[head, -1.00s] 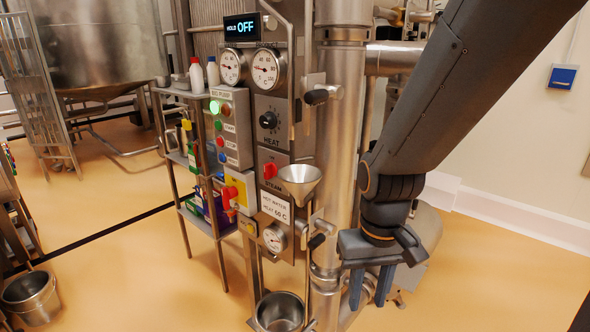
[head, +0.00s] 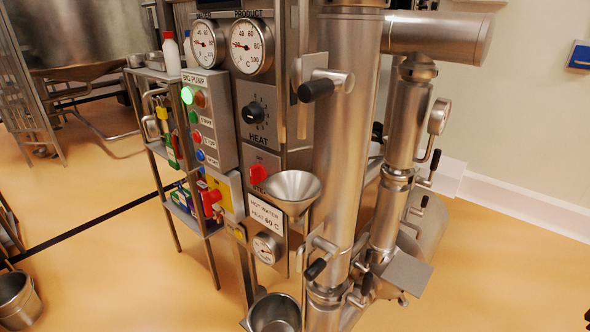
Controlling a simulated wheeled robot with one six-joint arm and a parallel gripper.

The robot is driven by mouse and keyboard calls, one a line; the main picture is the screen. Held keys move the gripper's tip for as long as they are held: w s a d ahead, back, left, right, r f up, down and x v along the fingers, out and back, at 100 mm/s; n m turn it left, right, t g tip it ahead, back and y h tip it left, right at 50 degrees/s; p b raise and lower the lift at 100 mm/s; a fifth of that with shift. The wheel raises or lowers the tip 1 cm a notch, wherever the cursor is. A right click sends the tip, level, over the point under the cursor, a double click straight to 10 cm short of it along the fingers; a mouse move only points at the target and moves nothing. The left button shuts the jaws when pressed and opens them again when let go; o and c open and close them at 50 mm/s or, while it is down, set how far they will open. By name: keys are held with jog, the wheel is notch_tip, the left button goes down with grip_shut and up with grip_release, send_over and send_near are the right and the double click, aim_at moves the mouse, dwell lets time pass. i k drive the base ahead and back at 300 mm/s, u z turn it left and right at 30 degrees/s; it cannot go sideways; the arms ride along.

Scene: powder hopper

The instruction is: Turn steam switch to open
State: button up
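The steam switch (head: 258,173) is a red knob on the grey panel, below the black HEAT dial (head: 253,112). A steel funnel (head: 292,187) stands just in front and to the right of it, and hides most of the STEAM label. The knob itself shows, but its exact setting is too small to tell. My gripper is not in view, and nothing touches the switch.
A red switch on a yellow plate (head: 230,190) sits left of the panel. A thick vertical pipe (head: 345,150) with black-handled valves stands close on the right. A steel pot (head: 274,314) is below. Open floor (head: 490,280) lies to the right.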

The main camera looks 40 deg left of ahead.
aim_at(257, 172)
jog(key=k, duration=0.85)
jog(key=u, duration=1.25)
jog(key=i, duration=0.5)
jog(key=z, duration=0.05)
